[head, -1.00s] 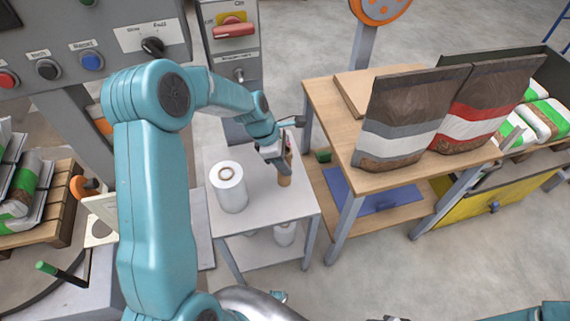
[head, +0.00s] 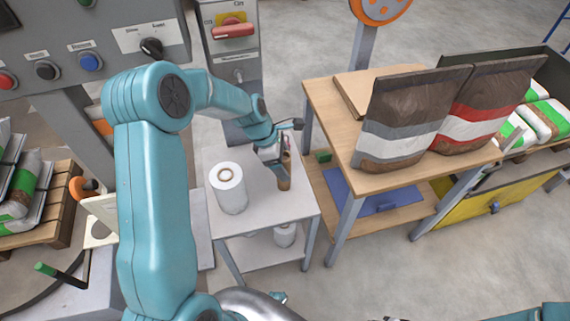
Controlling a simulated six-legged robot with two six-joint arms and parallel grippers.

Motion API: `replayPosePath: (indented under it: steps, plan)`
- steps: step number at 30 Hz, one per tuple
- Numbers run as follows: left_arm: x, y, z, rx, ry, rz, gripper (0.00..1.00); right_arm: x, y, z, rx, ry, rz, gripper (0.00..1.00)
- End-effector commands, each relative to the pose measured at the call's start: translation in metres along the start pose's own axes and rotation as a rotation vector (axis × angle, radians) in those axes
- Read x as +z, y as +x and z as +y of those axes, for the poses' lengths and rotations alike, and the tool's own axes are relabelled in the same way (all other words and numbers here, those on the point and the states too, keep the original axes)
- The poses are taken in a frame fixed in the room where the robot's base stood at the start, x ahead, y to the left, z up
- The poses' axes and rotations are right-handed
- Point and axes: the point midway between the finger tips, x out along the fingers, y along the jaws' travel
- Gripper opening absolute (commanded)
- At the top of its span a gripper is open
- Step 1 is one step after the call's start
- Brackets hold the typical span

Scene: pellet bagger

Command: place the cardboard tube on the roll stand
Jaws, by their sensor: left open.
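The brown cardboard tube (head: 285,183) stands upright on the pale top of the small roll stand (head: 255,222), near its right side. A white film roll (head: 228,188) stands to its left on the same top. My left gripper (head: 279,155) is open at the tube's upper part. Its jaws partly hide the tube, and I cannot tell whether they touch it.
A wooden table (head: 375,170) with a grey-striped bag (head: 400,125) and a red-striped bag (head: 480,115) stands close to the right. A grey control column (head: 233,55) rises behind the stand. Another white roll (head: 285,235) sits on the lower shelf.

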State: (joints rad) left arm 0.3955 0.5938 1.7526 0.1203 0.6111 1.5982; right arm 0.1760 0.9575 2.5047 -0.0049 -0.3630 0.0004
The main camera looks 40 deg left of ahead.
Motion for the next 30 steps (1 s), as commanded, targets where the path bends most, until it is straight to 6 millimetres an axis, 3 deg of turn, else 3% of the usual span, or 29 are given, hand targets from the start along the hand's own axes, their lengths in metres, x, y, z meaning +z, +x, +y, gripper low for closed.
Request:
replayPosePath:
  steps: [6, 13, 18, 30]
  plan:
    - [0.000, -0.053, 0.001, 0.005, -0.001, 0.000, 0.73, 0.000, -0.006, -0.002, 0.000, 0.000, 0.000, 0.47]
    - [0.000, -0.096, 0.001, 0.004, -0.001, 0.000, 0.73, 0.000, -0.010, -0.004, 0.000, 0.000, 0.000, 0.47]
    - [0.000, -0.108, 0.000, 0.002, 0.000, 0.001, 0.73, 0.000, -0.011, -0.004, 0.000, 0.000, 0.000, 0.47]
    - [0.000, -0.109, 0.000, 0.000, 0.000, 0.000, 0.73, 0.000, -0.011, -0.004, 0.000, 0.000, 0.000, 0.47]
